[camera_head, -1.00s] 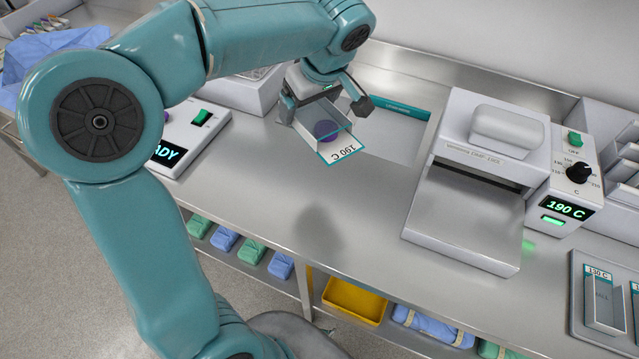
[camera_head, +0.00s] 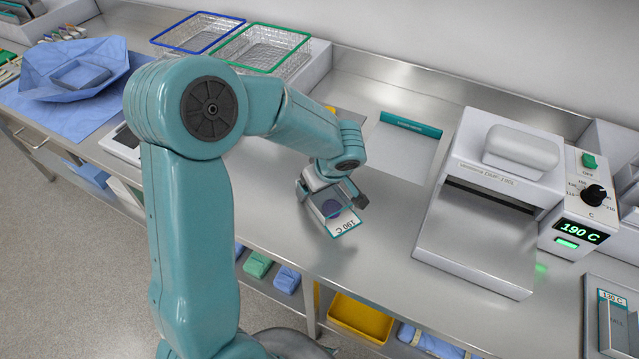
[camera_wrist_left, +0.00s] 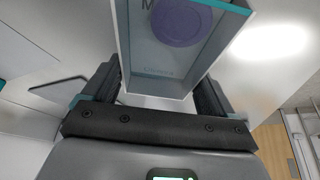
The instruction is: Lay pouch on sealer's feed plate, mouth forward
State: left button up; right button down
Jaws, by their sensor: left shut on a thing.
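In the left wrist view the pouch (camera_wrist_left: 160,75) sits between the two dark fingers of the gripper (camera_wrist_left: 158,95). The sealer (camera_head: 500,170) stands at the right, with its sloping grey feed plate (camera_head: 475,235) at the front and nothing on it. Its display reads 190 C. My right gripper is not in view.
A flat pale panel with a teal strip (camera_head: 410,124) lies behind my gripper. Wire baskets (camera_head: 262,47) and blue wrap (camera_head: 75,75) are at the back left. A rack holding a 130 C pouch (camera_head: 612,325) is at the right edge. Bench between pouch and sealer is clear.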

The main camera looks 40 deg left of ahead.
aim_at(331, 201)
pick_arm(q)
jog(key=shift+d, duration=0.2)
jog(key=shift+f+b, duration=0.1)
jog(key=shift+b, duration=0.2)
jog(key=o, duration=0.8)
jog(key=shift+a, duration=0.15)
jog(key=shift+r+p, duration=0.4)
jog(key=shift+p, duration=0.05)
jog(key=v, duration=1.1)
jog(key=shift+s+d+r+b, duration=0.15)
jog(key=shift+d+r+b, duration=0.1)
jog(key=shift+d+b, duration=0.1)
